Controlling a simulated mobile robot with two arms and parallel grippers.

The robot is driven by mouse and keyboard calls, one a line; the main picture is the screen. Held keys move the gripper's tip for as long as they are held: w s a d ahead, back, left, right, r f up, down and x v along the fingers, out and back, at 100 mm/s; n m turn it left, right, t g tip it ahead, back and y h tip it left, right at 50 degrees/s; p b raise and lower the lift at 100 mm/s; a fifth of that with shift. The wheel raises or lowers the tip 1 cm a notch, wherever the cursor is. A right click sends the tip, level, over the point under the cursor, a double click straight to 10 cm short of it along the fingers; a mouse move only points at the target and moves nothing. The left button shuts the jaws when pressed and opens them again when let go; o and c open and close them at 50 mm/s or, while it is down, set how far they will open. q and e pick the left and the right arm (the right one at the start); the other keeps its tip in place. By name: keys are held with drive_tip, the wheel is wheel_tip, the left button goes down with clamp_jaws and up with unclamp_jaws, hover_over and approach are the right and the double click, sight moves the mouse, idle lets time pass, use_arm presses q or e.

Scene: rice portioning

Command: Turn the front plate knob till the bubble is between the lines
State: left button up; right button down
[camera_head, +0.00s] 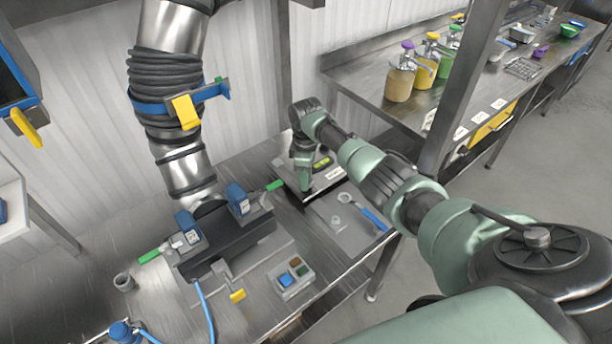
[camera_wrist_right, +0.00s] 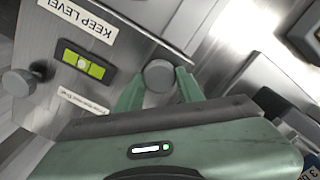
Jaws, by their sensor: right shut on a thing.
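A metal plate (camera_head: 337,177) lies on the steel bench in the head view. The right wrist view shows the plate (camera_wrist_right: 125,50) close up, with a "KEEP LEVEL" label and a yellow-green bubble vial (camera_wrist_right: 98,71). The vial also shows in the head view (camera_head: 322,162). The pale bubble (camera_wrist_right: 83,64) sits near the vial's middle; its exact place against the lines is too small to tell. My right gripper (camera_head: 305,187) is shut on a round grey knob (camera_wrist_right: 159,74) at the plate's edge, one finger on each side. My left gripper is out of view.
A second knob (camera_wrist_right: 18,82) stands at the plate's other end. A ring-ended tool with a blue handle (camera_head: 372,218) lies in front of the plate. A dark machine with blue latches (camera_head: 225,243) and a button box (camera_head: 291,278) stand left. A steel duct (camera_head: 170,90) hangs above.

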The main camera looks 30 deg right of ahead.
drive_tip(key=shift+w+r, duration=0.1)
drive_tip(key=c, duration=0.9)
unclamp_jaws()
wheel_tip(320, 180, up, 8)
drive_tip(key=shift+f+b, duration=0.1)
drive_tip(key=shift+b, duration=0.7)
drive_tip(key=shift+f, duration=0.1)
